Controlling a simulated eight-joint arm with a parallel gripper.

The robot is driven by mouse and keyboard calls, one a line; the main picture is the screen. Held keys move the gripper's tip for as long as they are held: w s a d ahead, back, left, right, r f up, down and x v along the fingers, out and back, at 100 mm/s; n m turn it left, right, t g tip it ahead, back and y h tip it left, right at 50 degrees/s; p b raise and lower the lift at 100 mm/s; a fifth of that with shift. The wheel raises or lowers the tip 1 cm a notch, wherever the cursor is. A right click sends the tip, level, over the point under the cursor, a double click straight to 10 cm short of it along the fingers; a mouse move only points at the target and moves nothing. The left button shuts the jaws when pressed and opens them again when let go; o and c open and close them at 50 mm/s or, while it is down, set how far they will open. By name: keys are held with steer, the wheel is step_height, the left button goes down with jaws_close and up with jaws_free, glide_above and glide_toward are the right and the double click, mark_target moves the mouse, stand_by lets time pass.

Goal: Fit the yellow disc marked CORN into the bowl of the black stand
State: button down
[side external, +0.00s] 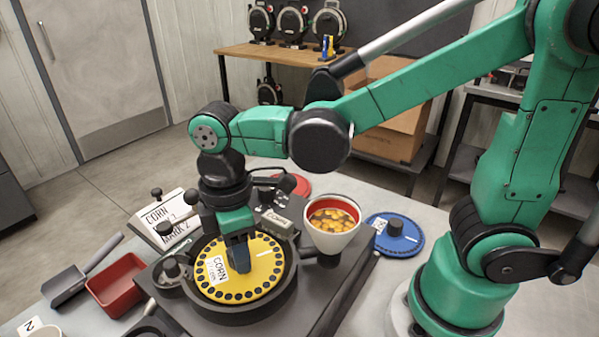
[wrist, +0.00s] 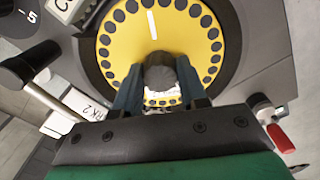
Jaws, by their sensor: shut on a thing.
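The yellow disc marked CORN (side external: 262,273) has a ring of dark holes and a white line near its edge. It lies level within the round black bowl (side external: 248,313) of the black stand (side external: 316,300); I cannot tell whether it is fully seated. My gripper (side external: 238,262) points down over the disc's middle. In the wrist view my gripper (wrist: 158,88) is shut on the disc's dark central knob (wrist: 160,72), with a finger on each side. The yellow disc (wrist: 118,40) fills the upper middle there. The fingers hide part of its label.
A white funnel of yellow kernels (side external: 333,222) stands right of the bowl. A blue disc (side external: 408,240) lies farther right, and a red disc (side external: 298,183) behind. A red tray (side external: 117,284) and a grey scoop (side external: 68,284) lie left. A CORN MARK 2 card (side external: 166,217) stands behind left.

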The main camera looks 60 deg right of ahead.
steer(key=shift+f, duration=0.25)
steer(key=shift+c, duration=0.8)
jaws_free()
steer(key=shift+r, duration=3)
steer(key=d+m+t, duration=0.2)
steer(key=d+m, duration=0.1)
steer(key=m, duration=0.1)
steer(key=d+f+m+t, duration=0.1)
steer(key=d+m+t, duration=0.1)
steer(key=d+m, duration=0.2)
steer(key=d+f+m+t, duration=0.1)
steer(key=d+m+t, duration=0.2)
steer(key=d+m, duration=0.1)
steer(key=shift+w, duration=0.1)
